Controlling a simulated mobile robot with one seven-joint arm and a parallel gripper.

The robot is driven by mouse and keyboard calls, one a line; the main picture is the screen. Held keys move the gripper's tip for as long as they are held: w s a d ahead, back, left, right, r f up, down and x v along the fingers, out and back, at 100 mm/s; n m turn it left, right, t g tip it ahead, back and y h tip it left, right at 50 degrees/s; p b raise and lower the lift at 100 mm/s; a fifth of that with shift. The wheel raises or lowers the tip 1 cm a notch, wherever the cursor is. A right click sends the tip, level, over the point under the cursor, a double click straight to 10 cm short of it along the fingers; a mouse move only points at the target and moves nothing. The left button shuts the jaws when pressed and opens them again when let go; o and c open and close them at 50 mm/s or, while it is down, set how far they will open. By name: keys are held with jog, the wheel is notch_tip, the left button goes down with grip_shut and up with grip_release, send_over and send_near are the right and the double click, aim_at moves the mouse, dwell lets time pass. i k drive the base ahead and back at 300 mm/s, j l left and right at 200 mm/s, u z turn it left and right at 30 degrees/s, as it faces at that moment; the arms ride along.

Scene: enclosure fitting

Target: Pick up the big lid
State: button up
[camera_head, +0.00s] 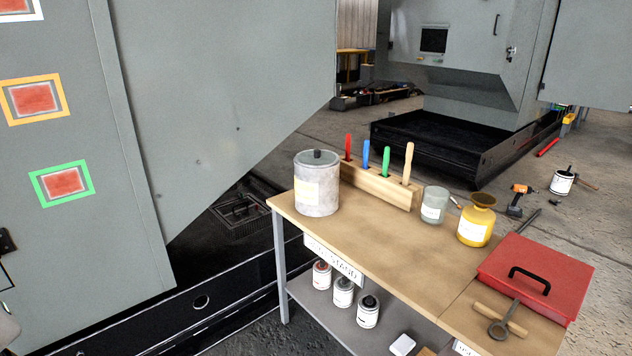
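A wide red lid-like piece (562,267) with a black arched handle (529,279) sits at the right end of the wooden bench. Whether it is a loose lid or the top of a box, I cannot tell. A large grey canister (317,194) with a pale label stands at the bench's far left end. Its round grey lid (317,160) has a dark knob and appears seated on top. Which of the two is the big lid, the picture does not settle. My gripper is not in view.
The bench (385,243) also carries a wooden block (372,187) with several coloured handles, a grey jar (434,206), a yellow pot (476,226) and a ring-ended tool (504,319). Small cans stand on the lower shelf (388,329). A grey cabinet (210,110) fills the left.

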aim_at(311, 157)
jog(key=i+j, duration=0.25)
jog(key=i+j+z, duration=0.1)
jog(key=i+j, duration=0.15)
jog(key=j, duration=0.15)
jog(key=i+j, duration=0.2)
jog(key=i+j+z, duration=0.15)
jog(key=j, duration=0.3)
jog(key=i+j, duration=0.3)
jog(key=i+j+z, duration=0.1)
jog(key=j, duration=0.3)
jog(key=i+j, duration=0.4)
jog(key=i, duration=0.9)
jog(key=l+z, duration=0.05)
